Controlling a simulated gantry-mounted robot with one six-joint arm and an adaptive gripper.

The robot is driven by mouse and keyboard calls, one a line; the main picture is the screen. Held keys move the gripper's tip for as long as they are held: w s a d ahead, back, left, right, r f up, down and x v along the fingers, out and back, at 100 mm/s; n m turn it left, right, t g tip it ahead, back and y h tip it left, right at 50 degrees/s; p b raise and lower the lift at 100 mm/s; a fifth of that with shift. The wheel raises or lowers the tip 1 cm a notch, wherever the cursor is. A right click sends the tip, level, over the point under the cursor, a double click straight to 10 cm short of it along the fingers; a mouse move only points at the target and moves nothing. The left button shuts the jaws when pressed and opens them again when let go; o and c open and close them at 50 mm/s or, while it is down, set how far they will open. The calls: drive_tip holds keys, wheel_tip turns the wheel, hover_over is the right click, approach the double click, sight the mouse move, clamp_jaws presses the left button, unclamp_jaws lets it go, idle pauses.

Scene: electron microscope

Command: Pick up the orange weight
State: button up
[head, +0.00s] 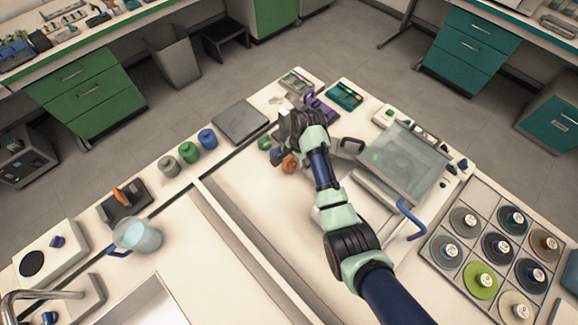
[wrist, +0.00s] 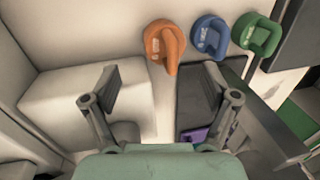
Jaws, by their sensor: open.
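The orange weight (wrist: 165,44) stands on the white bench in the wrist view, just beyond my open fingers. Its narrow spout-like part points toward the gap between them. In the head view the orange weight (head: 290,164) is partly hidden beside my arm. My gripper (wrist: 165,82) is open, with nothing between its fingers. In the head view my gripper (head: 287,128) is above the bench close to the orange weight, its fingers hard to make out.
A blue weight (wrist: 209,36) and a green weight (wrist: 257,36) stand close to the right of the orange one. A dark block (wrist: 196,95) lies near the right finger, with a purple item below it. A glass-topped device (head: 405,155) stands right of my arm.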

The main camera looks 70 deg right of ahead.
sight(290, 163)
drive_tip(key=f, duration=0.1)
drive_tip(key=w+f+b, duration=0.1)
drive_tip(key=f, duration=0.1)
drive_tip(key=f+b, duration=0.1)
drive_tip(key=f, duration=0.1)
drive_tip(key=shift+w+d+f, duration=0.15)
drive_tip(key=shift+w+d, duration=0.05)
drive_tip(key=shift+w, duration=0.05)
drive_tip(key=c, duration=1.6)
